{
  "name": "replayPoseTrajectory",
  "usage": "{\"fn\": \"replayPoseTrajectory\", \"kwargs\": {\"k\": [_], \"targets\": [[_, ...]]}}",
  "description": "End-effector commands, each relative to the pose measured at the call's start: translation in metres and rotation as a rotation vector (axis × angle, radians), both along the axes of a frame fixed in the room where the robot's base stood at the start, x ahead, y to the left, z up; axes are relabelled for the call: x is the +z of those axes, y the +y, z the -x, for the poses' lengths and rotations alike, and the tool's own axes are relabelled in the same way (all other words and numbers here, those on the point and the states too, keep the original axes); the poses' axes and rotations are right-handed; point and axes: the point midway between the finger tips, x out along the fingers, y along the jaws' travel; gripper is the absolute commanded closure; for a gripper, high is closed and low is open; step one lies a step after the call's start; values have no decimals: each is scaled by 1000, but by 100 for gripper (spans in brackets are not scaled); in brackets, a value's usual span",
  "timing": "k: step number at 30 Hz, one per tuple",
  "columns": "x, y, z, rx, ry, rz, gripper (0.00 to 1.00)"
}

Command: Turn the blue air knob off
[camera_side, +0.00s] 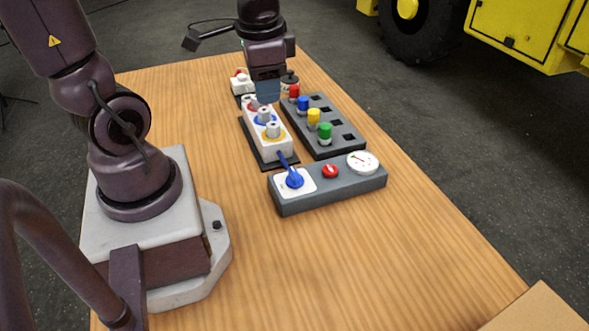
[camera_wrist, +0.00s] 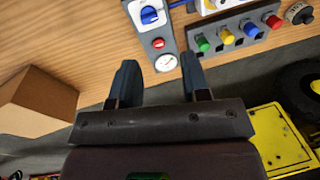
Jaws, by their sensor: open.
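The blue air knob (camera_side: 294,179) sits on a white square plate at the left end of a grey panel (camera_side: 328,195). Its lever points back and slightly left in the side view. In the wrist view the blue knob (camera_wrist: 149,15) shows near the top edge, beyond the fingertips. My gripper (camera_side: 268,92) is above the far part of the table, over the far end of a white connector block, away from the knob. In the wrist view my gripper (camera_wrist: 158,62) has its two fingers apart with nothing held between them.
The panel also has a red button (camera_side: 330,171) and a round white gauge (camera_side: 362,162). Behind it stand the white connector block (camera_side: 280,147) and a dark rack (camera_side: 340,145) with coloured plugs. A cardboard box (camera_side: 538,308) is at the near right.

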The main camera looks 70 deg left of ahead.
Motion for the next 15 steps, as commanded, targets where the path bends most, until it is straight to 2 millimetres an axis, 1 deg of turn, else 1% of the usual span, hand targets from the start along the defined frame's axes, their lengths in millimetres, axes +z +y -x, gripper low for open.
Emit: {"fn": "replayPoseTrajectory", "kwargs": {"k": [1,2,3,5,6,7,9,12,15], "targets": [[-17,7,-4,-91,70,16,57],[-26,9,-6,-165,103,28,57],[-38,11,-10,-275,139,48,57],[-55,12,-16,-469,177,88,57],[-63,11,-20,-602,189,113,57],[-69,9,-24,-702,189,126,57],[-77,4,-32,-922,181,144,57],[-78,-5,-44,-1195,162,121,57],[-76,-4,-49,-1357,156,85,57]]}}
